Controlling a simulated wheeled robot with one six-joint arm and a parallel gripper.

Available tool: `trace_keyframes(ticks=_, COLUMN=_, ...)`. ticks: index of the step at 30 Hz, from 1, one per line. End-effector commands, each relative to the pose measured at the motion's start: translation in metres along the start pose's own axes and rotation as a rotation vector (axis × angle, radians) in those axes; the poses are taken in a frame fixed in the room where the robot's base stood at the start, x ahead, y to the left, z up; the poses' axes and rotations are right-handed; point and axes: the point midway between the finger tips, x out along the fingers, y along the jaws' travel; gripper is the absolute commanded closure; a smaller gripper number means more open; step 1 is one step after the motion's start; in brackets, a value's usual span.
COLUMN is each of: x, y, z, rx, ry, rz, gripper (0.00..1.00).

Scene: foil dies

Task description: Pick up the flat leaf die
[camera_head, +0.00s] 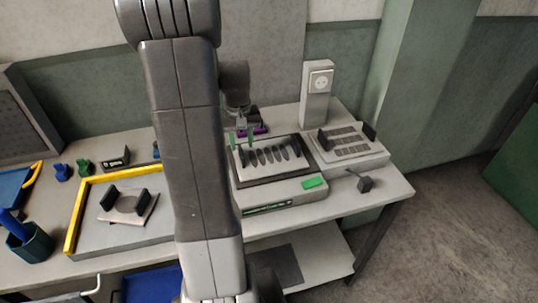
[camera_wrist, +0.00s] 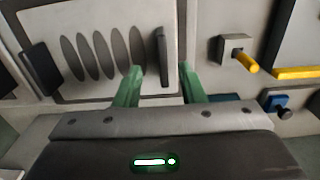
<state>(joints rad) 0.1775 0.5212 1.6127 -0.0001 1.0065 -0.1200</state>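The flat leaf die appears to be the light plate (camera_head: 268,155) with a row of several dark leaf-shaped ovals, lying in the dark frame on the grey machine. It also fills the upper left of the wrist view (camera_wrist: 73,25), with a dark upright grip (camera_wrist: 40,68) at its left and another (camera_wrist: 163,57) at its right. My gripper (camera_head: 242,137) is over the die's left end in the head view. Its green fingers are open (camera_wrist: 160,70), and in the wrist view the right grip shows between the fingertips. Contact cannot be told.
The machine has a green button (camera_head: 314,182) in front. A slotted plate with black grips (camera_head: 348,142) lies on the stand to the right. Another gripped plate (camera_head: 128,207) lies in the yellow-edged tray (camera_head: 75,215) at left. A socket post (camera_head: 316,95) stands behind.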

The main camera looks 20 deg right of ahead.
Motion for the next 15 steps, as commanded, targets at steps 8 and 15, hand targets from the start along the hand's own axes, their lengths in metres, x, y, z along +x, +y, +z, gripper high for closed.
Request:
trace_keyframes(ticks=8, x=0.037, y=-0.004, z=-0.001, rx=0.000, ry=-0.005, rz=-0.001, gripper=0.64)
trace_keyframes(ticks=15, x=0.043, y=-0.004, z=-0.001, rx=0.000, ry=-0.001, rz=0.000, gripper=0.64)
